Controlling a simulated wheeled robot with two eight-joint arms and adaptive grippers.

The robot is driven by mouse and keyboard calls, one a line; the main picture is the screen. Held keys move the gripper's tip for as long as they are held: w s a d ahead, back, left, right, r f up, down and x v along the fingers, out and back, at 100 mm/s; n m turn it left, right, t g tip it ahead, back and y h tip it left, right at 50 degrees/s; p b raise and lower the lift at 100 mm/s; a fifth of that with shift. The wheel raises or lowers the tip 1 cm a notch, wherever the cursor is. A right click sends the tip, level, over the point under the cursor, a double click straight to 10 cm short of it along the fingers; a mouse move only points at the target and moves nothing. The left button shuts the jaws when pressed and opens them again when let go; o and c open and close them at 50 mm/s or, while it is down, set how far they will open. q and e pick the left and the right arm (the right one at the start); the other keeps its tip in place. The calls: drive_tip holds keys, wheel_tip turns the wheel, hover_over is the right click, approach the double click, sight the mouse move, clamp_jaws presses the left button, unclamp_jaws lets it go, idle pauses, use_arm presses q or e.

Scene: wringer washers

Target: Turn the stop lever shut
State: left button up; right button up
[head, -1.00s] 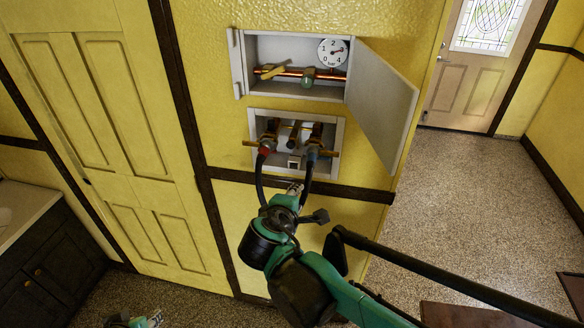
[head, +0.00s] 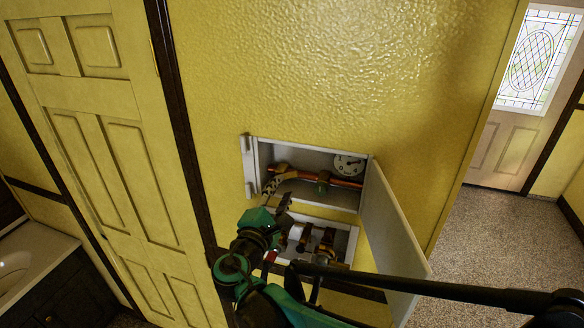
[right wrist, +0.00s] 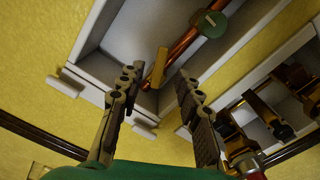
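The stop lever (right wrist: 158,66) is a short yellow bar on the copper pipe (right wrist: 184,43) in the upper wall box. In the right wrist view it lies ahead of my right gripper, in line with the gap between the fingers. My right gripper (head: 279,190) is open at the left part of the upper box's opening, its two dark ridged fingers apart. Nothing is held between them. My left gripper is out of view.
The upper box's white door (head: 396,228) hangs open on the right. A pressure gauge (head: 349,164) and a green valve body (head: 323,181) sit in the box. Below is a second box (head: 350,243) with taps and hoses. Yellow wall surrounds both.

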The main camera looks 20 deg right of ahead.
sight(290, 177)
drive_tip(key=p+x, duration=0.1)
drive_tip(key=x, duration=0.5)
drive_tip(key=shift+w+d+f, duration=0.1)
drive_tip(key=shift+w+d, duration=0.05)
clamp_jaws()
